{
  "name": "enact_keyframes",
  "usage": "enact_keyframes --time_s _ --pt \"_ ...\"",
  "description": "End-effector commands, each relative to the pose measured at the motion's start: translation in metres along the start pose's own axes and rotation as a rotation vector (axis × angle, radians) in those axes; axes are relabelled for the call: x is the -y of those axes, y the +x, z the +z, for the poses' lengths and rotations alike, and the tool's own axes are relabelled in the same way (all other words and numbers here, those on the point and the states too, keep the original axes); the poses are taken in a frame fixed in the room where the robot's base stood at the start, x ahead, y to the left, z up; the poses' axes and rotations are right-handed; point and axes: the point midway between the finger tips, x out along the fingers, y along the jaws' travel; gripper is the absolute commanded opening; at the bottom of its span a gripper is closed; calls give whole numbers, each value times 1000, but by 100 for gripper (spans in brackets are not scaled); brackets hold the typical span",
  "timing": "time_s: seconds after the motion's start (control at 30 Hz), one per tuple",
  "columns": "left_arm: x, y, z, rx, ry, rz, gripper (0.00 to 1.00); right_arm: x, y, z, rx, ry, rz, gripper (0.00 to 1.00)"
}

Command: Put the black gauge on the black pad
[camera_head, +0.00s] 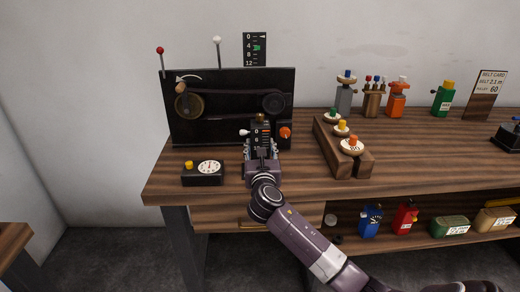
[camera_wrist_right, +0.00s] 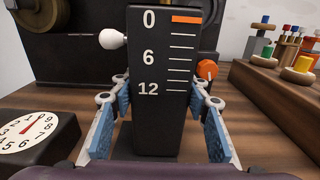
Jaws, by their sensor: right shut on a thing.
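The black gauge (camera_wrist_right: 160,100) is an upright black block with a white 0, 6, 12 scale and an orange mark by the 0. In the head view the gauge (camera_head: 261,130) stands in front of the black belt machine. My right gripper (camera_head: 262,150) is shut on it, with one blue-padded finger on each side in the wrist view (camera_wrist_right: 160,105). The gauge looks upright. My left gripper is out of view.
A black dial box (camera_head: 203,172) with a yellow button sits left of my gripper. The belt machine (camera_head: 225,105) stands behind. A wooden block with coloured knobs (camera_head: 343,150) is to the right. Bare tabletop (camera_head: 425,150) lies further right.

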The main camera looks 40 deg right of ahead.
Motion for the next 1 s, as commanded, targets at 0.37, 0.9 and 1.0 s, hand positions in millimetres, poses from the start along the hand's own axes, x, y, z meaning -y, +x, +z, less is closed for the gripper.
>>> enact_keyframes --time_s 0.37,0.9,1.0 --pt "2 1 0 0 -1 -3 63 0 0 -5 1 0 1 45" --pt "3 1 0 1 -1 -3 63 0 -6 -4 1 -1 1 60" --pt "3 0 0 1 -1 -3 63 -1 -17 -4 2 -1 3 60"
